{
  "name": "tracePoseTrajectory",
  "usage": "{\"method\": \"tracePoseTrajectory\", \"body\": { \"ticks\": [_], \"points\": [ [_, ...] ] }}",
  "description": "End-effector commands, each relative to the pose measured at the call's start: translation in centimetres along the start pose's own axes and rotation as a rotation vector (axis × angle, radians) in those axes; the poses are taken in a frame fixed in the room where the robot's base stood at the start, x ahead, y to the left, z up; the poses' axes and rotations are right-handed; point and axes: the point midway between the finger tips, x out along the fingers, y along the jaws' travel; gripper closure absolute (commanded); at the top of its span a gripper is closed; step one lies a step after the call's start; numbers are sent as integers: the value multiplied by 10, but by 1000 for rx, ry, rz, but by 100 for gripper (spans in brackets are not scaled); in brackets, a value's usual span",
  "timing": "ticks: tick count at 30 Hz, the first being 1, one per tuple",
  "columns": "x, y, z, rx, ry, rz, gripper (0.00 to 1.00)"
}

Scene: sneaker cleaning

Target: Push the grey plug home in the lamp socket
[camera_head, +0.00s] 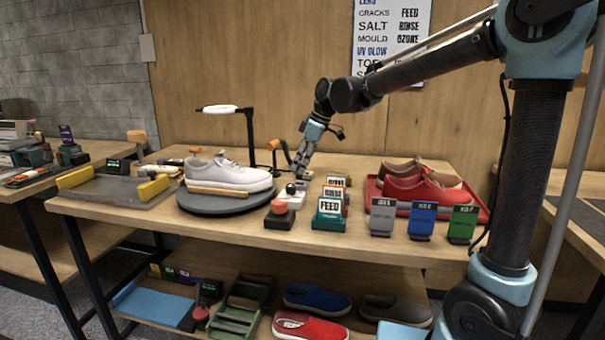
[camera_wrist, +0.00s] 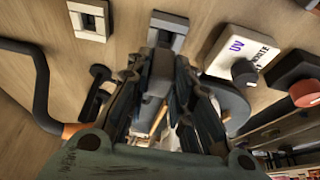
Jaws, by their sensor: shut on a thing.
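My gripper (camera_wrist: 160,95) points down at the table behind the turntable; in the head view (camera_head: 301,176) it is low over the wood, right of the black lamp post. In the wrist view its fingers are shut on a grey block, the grey plug (camera_wrist: 161,70). A grey U-shaped socket (camera_wrist: 169,22) with a dark recess lies directly beyond the plug and lines up with it. The plug's front end meets or overlaps the socket's near edge; I cannot tell how deep it sits. A second, pale socket (camera_wrist: 91,22) with dark slots is to the left.
A white UV/white switch box (camera_wrist: 238,52) with a black knob and a red button (camera_wrist: 305,92) on a black box are close on the right. The turntable (camera_head: 226,199) holds a white sneaker (camera_head: 228,171).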

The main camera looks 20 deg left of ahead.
Motion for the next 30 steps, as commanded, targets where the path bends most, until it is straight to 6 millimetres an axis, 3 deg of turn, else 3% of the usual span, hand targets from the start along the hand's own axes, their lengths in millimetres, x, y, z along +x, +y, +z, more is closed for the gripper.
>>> {"method": "tracePoseTrajectory", "body": {
  "ticks": [6,13,24,30],
  "points": [
    [-36,0,-15,0,0,0,100],
    [-58,4,-24,1,0,0,100],
    [-52,77,-23,3,-1,1,100],
    [-49,98,-19,1,-1,0,100]
  ]
}}
